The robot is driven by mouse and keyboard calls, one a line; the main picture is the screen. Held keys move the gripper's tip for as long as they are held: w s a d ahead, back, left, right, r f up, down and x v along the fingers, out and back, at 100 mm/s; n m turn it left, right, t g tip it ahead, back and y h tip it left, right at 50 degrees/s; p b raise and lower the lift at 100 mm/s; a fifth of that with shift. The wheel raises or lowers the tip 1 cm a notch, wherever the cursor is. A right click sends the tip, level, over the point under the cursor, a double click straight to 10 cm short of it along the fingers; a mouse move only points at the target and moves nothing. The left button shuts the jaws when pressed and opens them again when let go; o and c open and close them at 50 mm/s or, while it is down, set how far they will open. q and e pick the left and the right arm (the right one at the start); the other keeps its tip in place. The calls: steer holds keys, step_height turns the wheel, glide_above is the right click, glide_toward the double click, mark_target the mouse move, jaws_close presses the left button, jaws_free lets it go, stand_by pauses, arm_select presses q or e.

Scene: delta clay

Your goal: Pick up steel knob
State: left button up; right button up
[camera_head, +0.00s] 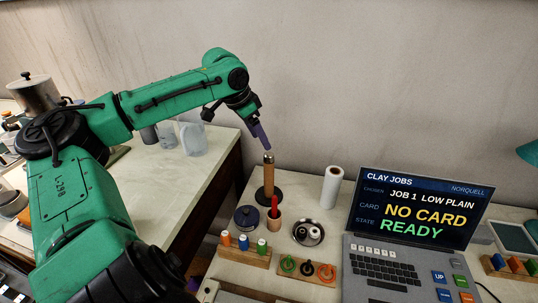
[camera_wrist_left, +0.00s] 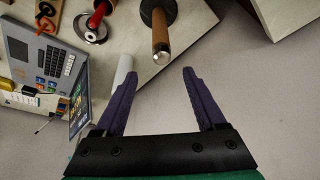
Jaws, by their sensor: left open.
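A small steel-coloured knob (camera_head: 268,156) caps a brown wooden post (camera_head: 268,178) that stands upright on a dark round base. It is the likeliest steel knob. In the left wrist view the knob (camera_wrist_left: 161,57) shows at the near end of the post, between and just beyond the fingertips in the picture. My left gripper (camera_head: 262,138), with purple fingers, is close above the knob and slightly to its left. In the left wrist view the left gripper (camera_wrist_left: 160,74) is open and empty. My right gripper is not in view.
A red-handled tool stands in a cup (camera_head: 274,220) beside the post. A round metal dish (camera_head: 308,242) holds small pieces. A white roll (camera_head: 331,187) stands behind. A laptop (camera_head: 415,230) reads "NO CARD READY". Wooden racks (camera_head: 246,254) line the front. A gap separates the two tables.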

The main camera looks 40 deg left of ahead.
mark_target(269, 153)
arm_select(q)
steer(key=x, duration=0.6)
steer(key=shift+w+a+f, duration=0.1)
steer(key=shift+w+f, duration=0.1)
steer(key=shift+f, duration=0.05)
steer(key=shift+w+f, duration=0.25)
jaws_close()
